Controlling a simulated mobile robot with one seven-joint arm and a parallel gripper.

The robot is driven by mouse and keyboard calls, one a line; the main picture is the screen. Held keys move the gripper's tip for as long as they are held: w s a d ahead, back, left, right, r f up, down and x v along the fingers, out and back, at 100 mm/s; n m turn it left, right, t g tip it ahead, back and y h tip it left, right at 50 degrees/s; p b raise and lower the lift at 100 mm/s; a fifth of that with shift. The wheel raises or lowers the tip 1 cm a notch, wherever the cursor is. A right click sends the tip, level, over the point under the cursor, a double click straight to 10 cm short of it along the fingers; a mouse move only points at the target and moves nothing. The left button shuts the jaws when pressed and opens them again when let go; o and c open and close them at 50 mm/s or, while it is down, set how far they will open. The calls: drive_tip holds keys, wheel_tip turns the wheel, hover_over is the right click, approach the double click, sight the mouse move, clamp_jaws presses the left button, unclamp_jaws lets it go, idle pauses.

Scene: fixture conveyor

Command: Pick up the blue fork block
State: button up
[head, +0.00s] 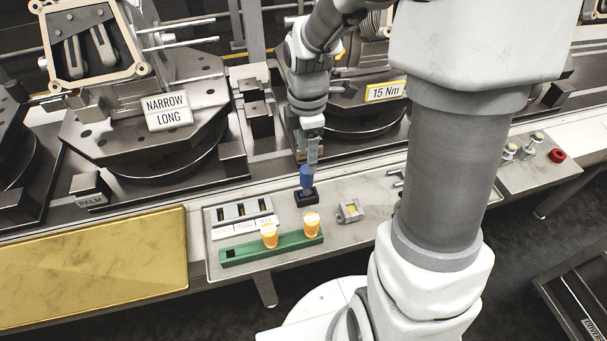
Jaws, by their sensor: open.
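The blue fork block (305,180) stands upright in a small black holder (306,195) on the pale work shelf, near the middle of the view. My gripper (312,163) points down right above the block, with its fingers at or around the block's top. The fingers look narrow from this side, and I cannot tell whether they touch the block. The block's lower end is hidden in the holder.
A green rack (270,249) with two orange-and-white pieces stands in front. A grey slotted block (240,211) is to the left, a small metal part (349,211) to the right. A fixture with a "NARROW LONG" sign (167,111) and a gold plate (95,262) lie left.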

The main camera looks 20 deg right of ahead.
sight(307, 176)
wheel_tip(307, 176, down, 2)
drive_tip(key=shift+f, duration=0.1)
drive_tip(key=shift+s+f+b, duration=0.2)
drive_tip(key=shift+f+b, duration=0.3)
drive_tip(key=shift+f, duration=0.85)
drive_tip(key=shift+s+f+b, duration=0.15)
drive_tip(key=shift+f+b, duration=0.35)
drive_tip(key=shift+f, duration=0.8)
clamp_jaws()
